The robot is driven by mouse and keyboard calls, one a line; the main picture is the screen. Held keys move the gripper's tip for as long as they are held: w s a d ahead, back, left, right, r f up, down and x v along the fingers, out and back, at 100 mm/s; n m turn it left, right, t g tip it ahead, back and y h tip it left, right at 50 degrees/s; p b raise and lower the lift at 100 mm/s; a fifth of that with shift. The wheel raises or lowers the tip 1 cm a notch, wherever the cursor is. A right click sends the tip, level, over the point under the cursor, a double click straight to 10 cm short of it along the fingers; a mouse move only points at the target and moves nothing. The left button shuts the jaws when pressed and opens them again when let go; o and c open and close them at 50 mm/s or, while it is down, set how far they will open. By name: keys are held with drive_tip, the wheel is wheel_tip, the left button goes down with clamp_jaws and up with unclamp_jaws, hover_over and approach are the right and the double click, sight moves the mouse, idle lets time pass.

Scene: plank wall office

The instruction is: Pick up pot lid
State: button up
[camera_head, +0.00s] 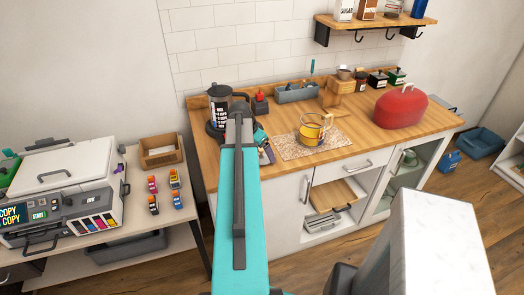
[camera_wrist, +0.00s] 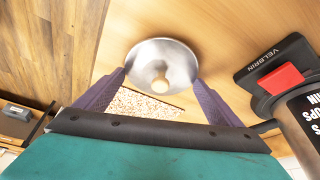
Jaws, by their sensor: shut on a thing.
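The pot lid (camera_wrist: 161,58) is a round silver disc with a pale round knob (camera_wrist: 160,85), seen in the wrist view. My gripper (camera_wrist: 160,78) has its two purple fingers at either side of the lid, shut on it. In the head view my arm covers most of the gripper, with a bit of purple finger showing by the counter's front edge; I cannot make out the lid there. Whether the lid touches the counter is unclear.
A black device (camera_wrist: 275,72) is right of my gripper. A printer (camera_head: 65,185) stands left.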

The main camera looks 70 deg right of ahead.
sight(260, 150)
drive_tip(key=shift+r+b, duration=0.7)
drive_tip(key=shift+r, duration=0.6)
drive_tip(key=shift+a+r, duration=0.25)
drive_tip(key=a+b, duration=0.1)
drive_tip(key=a, duration=0.3)
drive_tip(key=w+a+b, duration=0.1)
drive_tip(key=a+b, duration=0.1)
drive_tip(key=a, duration=0.3)
drive_tip(key=w+a+r+b, duration=0.1)
drive_tip(key=a, duration=0.3)
drive_tip(key=shift+a+b, duration=0.25)
drive_tip(key=shift+b, duration=0.05)
drive_tip(key=shift+w+a+r+b, duration=0.15)
drive_tip(key=shift+a+b, duration=0.15)
drive_tip(key=shift+a, duration=0.05)
drive_tip(key=shift+w+a+r+b, duration=0.15)
drive_tip(key=shift+a+b, duration=0.1)
drive_tip(key=shift+a, duration=0.1)
